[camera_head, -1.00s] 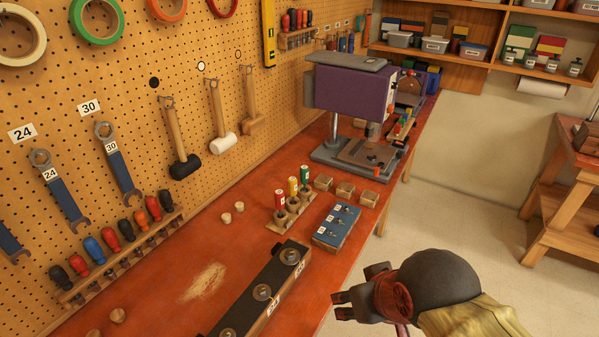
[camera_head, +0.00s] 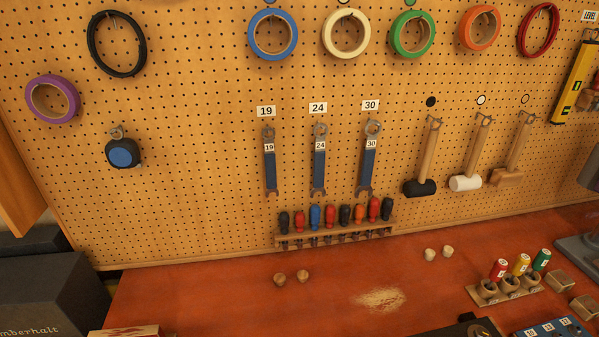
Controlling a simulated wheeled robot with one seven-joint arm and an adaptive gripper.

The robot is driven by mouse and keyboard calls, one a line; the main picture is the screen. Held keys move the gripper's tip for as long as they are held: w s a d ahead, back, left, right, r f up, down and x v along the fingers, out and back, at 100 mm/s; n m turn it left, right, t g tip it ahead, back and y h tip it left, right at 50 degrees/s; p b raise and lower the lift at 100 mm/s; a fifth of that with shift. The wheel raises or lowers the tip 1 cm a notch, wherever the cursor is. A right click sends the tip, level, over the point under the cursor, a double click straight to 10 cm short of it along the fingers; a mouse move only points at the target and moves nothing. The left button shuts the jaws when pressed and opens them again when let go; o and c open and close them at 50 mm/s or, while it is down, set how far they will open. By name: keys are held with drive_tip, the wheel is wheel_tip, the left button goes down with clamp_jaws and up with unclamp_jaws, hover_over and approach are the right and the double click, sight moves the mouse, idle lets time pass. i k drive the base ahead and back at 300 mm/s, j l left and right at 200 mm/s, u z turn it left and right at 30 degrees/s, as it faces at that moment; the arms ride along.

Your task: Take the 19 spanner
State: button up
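The 19 spanner (camera_head: 270,170) hangs upright on the pegboard, ring end up, with a blue handle and a white 19 tag. A 19 label (camera_head: 266,111) is fixed on the board above it. To its right hang the similar 24 spanner (camera_head: 319,170) and the 30 spanner (camera_head: 368,168), each under its own label. The lower jaw of the 19 spanner is just above the screwdriver rack. My gripper is not in the present head view.
A rack of several screwdrivers (camera_head: 336,235) sits below the spanners. Mallets (camera_head: 424,165) hang to the right and tape rolls (camera_head: 273,35) above. A dark case (camera_head: 45,295) stands at left.

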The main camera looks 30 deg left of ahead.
sight(270, 157)
drive_tip(key=u, duration=1.7)
